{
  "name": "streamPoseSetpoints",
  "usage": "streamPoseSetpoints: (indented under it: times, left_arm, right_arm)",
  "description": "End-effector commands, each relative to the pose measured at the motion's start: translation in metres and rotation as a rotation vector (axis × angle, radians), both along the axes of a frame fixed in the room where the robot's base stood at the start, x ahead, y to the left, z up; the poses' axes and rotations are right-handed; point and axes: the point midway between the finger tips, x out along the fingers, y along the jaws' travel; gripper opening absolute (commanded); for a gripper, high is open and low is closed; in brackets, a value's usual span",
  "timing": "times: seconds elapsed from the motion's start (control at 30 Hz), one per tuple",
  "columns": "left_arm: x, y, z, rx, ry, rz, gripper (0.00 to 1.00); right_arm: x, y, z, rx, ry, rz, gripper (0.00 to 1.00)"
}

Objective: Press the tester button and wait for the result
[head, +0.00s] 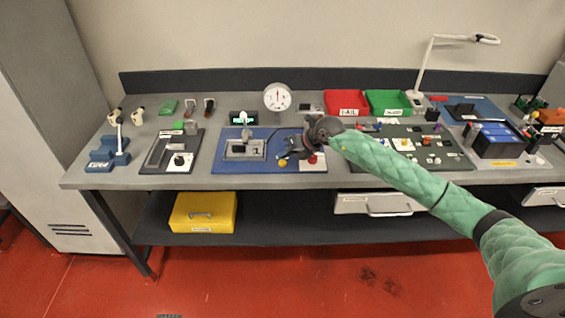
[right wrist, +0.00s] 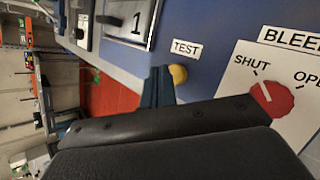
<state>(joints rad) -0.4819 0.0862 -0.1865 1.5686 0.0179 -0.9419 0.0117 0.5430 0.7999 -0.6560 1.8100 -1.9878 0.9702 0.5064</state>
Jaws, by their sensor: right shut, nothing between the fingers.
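The yellow tester button (head: 282,162) is near the front of the blue mat (head: 225,165). In the right wrist view the button (right wrist: 179,73) is below a TEST label (right wrist: 185,49). My right gripper (head: 277,150) reaches in from the right over the mat. Its shut, empty fingertips (right wrist: 160,82) are right beside the button in the wrist view. I cannot tell whether they touch it or press it. A small dark display with lit green text (head: 242,118) stands behind the mat; its text is too small to read. My left gripper is not in view.
A red knob (right wrist: 272,98) on a white SHUT/OPEN plate is close to my right gripper. A grey fixture marked 1 (head: 244,149) is to the left. A round gauge (head: 277,97) stands behind. Red (head: 345,103) and green (head: 388,102) bins are at the back.

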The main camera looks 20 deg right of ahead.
Motion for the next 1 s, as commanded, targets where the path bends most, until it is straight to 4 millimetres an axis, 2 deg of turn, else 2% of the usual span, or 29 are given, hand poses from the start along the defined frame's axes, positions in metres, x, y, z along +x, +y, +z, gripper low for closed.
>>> streamPoseSetpoints:
  times: [1.0]
  left_arm:
    - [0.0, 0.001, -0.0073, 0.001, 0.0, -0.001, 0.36]
  right_arm:
    - [-0.0003, 0.0001, -0.008, 0.0, 0.0, 0.0, 0.0]
